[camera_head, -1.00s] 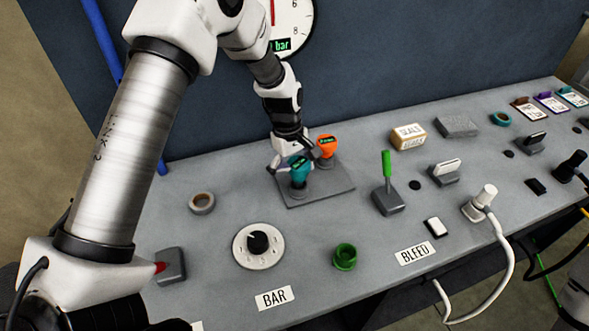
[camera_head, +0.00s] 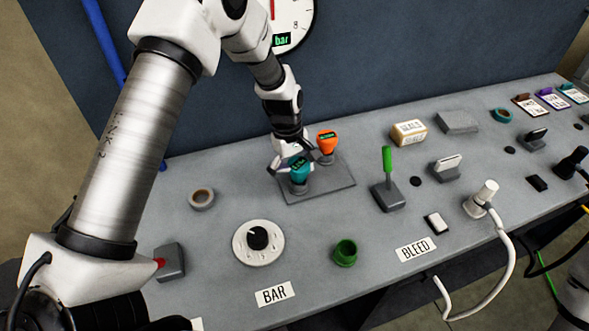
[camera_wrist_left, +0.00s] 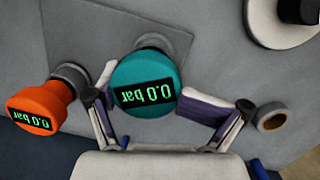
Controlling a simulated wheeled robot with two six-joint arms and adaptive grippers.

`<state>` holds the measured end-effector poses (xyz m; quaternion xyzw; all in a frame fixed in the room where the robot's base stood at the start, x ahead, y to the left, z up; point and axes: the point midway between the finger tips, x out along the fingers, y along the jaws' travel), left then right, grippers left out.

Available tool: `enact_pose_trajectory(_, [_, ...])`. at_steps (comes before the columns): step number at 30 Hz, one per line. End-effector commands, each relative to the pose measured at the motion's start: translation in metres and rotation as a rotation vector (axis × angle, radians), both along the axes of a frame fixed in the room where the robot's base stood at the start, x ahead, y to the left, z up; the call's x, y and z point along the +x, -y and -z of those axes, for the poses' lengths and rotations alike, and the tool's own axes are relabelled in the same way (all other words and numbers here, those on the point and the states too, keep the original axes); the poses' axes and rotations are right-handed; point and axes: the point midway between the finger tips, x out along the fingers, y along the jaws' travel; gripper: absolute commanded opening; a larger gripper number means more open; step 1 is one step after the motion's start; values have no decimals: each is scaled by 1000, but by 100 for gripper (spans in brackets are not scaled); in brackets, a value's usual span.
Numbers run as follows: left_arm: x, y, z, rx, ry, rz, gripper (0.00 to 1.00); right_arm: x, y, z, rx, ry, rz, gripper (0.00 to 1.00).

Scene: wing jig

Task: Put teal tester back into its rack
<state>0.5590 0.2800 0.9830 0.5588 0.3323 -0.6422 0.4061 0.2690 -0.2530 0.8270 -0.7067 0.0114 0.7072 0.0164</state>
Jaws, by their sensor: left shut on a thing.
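The teal tester (camera_head: 299,170) has a round head with a green "0.0 bar" display, also seen in the left wrist view (camera_wrist_left: 147,84). It stands about upright at the left holder of the flat grey rack (camera_head: 323,186). Whether it is fully seated is hidden. My left gripper (camera_head: 291,165) is shut on the teal tester, with a finger on each side of its head in the left wrist view (camera_wrist_left: 150,98). An orange tester (camera_head: 327,143) stands in the rack's other holder, close beside my gripper. My right gripper is not in view.
A tape roll (camera_head: 201,199) lies left of the rack and a BAR dial (camera_head: 258,242) in front. A green-handled lever (camera_head: 388,180) stands to the right. A green cup (camera_head: 345,252) is near the front edge. The wall gauge (camera_head: 288,22) is behind.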

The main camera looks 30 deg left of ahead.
Motion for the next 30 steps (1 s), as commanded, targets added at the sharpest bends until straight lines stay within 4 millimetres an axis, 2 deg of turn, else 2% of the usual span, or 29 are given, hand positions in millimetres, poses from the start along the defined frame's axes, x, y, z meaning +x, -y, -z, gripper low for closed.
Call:
enact_pose_trajectory(10, [0, 0, 3, 0, 1, 0, 13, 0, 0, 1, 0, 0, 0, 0])
enact_pose_trajectory(11, [0, 0, 3, 0, 1, 0, 91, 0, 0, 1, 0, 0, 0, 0])
enact_pose_trajectory(12, [0, 0, 3, 0, 1, 0, 100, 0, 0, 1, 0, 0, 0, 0])
enact_pose_trajectory(30, [0, 0, 4, 0, 0, 0, 100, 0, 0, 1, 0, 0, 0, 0])
